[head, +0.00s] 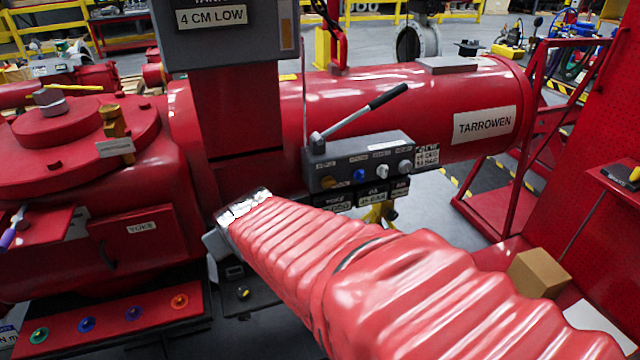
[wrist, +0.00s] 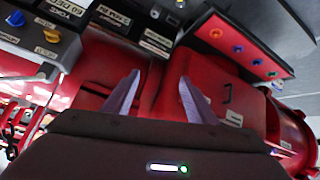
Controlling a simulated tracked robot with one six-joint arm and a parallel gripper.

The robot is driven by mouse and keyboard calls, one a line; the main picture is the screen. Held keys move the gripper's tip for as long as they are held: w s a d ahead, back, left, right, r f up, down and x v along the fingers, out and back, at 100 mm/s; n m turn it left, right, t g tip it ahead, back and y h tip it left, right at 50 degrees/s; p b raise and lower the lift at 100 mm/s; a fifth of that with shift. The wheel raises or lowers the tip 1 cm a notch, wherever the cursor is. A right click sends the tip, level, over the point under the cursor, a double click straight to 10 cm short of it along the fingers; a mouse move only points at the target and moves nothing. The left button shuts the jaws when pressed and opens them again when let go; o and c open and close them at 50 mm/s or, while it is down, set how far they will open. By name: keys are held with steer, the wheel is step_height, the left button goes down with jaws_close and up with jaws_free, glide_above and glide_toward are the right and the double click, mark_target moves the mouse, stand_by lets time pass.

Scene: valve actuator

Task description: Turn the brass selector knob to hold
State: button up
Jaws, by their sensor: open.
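A row of knobs sits on the front of a grey valve block (head: 365,152) in the head view. The leftmost is the small brass knob (head: 328,182), with a blue knob (head: 359,175) and two pale knobs to its right. In the wrist view the brass knob (wrist: 52,37) and the blue knob (wrist: 15,18) are at the upper left, seen upside down. My gripper (wrist: 160,78) is open and empty, its two purple-grey fingers apart from the brass knob. In the head view my arm's red sleeve hides the fingers. The knob's pointer position is too small to read.
A long grey lever (head: 365,110) rises from the valve block. A red column with a grey "4 CM LOW" box (head: 215,45) stands left of it. A red ledge with coloured rings (head: 110,322) lies lower left. A cardboard box (head: 538,272) is lower right.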

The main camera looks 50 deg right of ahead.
steer(key=w+d+f+t+h, duration=0.1)
steer(key=w+d+f+h, duration=0.15)
steer(key=d, duration=0.65)
steer(key=m+t+h, duration=0.3)
steer(key=t, duration=0.3)
glide_toward(330, 185)
steer(key=v, duration=0.5)
steer(key=shift+s+f, duration=0.1)
steer(key=shift+f, duration=0.1)
steer(key=x, duration=1.4)
steer(key=shift+r, duration=0.2)
steer(key=shift+c, duration=0.7)
